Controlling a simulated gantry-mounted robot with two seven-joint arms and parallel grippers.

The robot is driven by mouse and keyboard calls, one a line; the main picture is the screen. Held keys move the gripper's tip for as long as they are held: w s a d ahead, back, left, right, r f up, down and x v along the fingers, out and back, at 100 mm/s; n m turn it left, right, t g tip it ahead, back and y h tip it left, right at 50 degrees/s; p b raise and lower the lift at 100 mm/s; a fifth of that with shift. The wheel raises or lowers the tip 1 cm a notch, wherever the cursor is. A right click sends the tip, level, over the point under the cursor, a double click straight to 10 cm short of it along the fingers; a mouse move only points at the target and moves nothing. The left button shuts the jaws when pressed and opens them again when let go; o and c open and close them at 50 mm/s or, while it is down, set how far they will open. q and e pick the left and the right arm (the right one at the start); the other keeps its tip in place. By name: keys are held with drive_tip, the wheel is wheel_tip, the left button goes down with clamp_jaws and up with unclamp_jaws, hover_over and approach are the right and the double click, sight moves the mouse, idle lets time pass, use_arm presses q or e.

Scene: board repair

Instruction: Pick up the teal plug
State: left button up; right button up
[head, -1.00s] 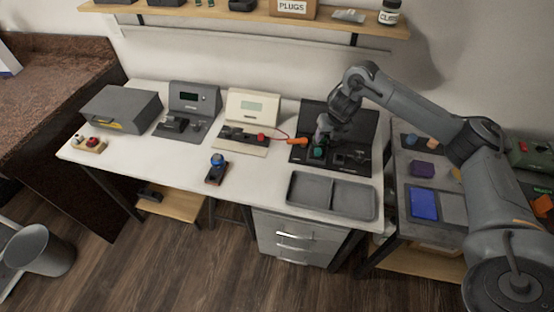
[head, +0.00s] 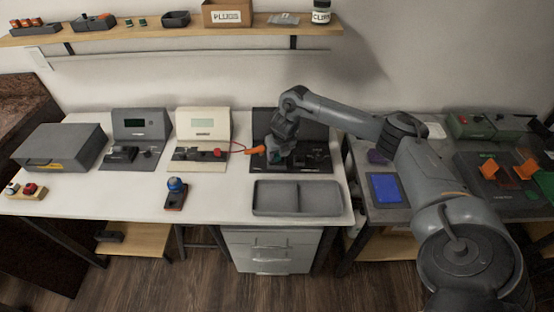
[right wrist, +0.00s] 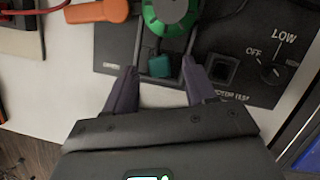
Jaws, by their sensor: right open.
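The teal plug (right wrist: 160,66) sits on the black panel (right wrist: 115,48) in the right wrist view, below a round green part (right wrist: 168,14). My right gripper (right wrist: 160,72) is open, its two dark purple fingers on either side of the plug with gaps between. Nothing is held. In the head view my right gripper (head: 278,155) is over the left part of the black station (head: 318,158); the plug is hard to make out there behind the gripper. My left gripper is not in view.
An orange handle (right wrist: 98,11) lies beside the panel, left of the plug. A socket (right wrist: 221,68) and a LOW/OFF knob (right wrist: 270,73) are to its right. A grey two-part tray (head: 298,198) lies in front of the station. A blue-topped device (head: 176,187) stands further left.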

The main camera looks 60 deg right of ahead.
drive_tip(key=shift+x, duration=0.75)
drive_tip(key=shift+w, duration=0.1)
clamp_jaws()
drive_tip(key=shift+r, duration=0.2)
drive_tip(key=shift+r, duration=0.55)
drive_tip(key=r, duration=0.3)
drive_tip(key=shift+s+d+r+p, duration=0.1)
drive_tip(key=shift+s+p, duration=0.2)
drive_tip(key=shift+p, duration=0.05)
drive_tip(key=s+r, duration=0.6)
drive_tip(key=s, duration=0.5)
drive_tip(key=shift+d+r, duration=0.2)
drive_tip(key=shift+d, duration=0.2)
